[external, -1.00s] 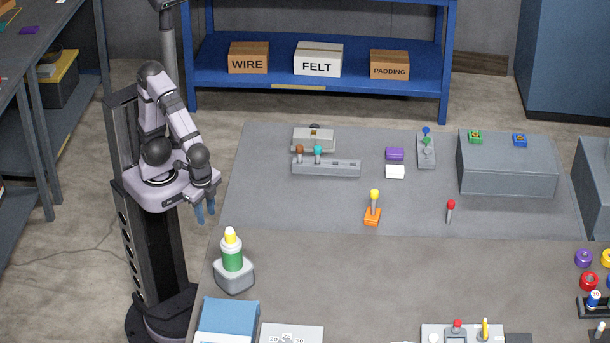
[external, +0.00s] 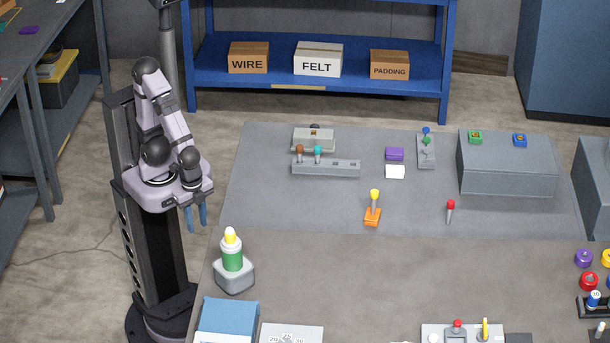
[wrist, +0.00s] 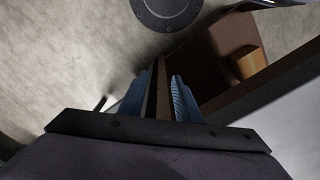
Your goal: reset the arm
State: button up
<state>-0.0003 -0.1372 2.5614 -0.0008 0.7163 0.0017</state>
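My gripper (external: 196,218) hangs beside my column, left of the table, with its blue fingers pointing down. The fingers are apart with a gap between them, and nothing shows held in them. In the wrist view the two blue fingers of my gripper (wrist: 160,95) also stand apart, with the floor and a brown surface beyond. My arm is folded close to its base and touches nothing on the table.
The table (external: 320,270) is to the right. A blue shelf (external: 270,83) stands behind.

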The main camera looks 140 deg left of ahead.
notch_tip(320, 180, up, 13)
jog(key=p, duration=1.1)
jog(key=shift+f, duration=0.15)
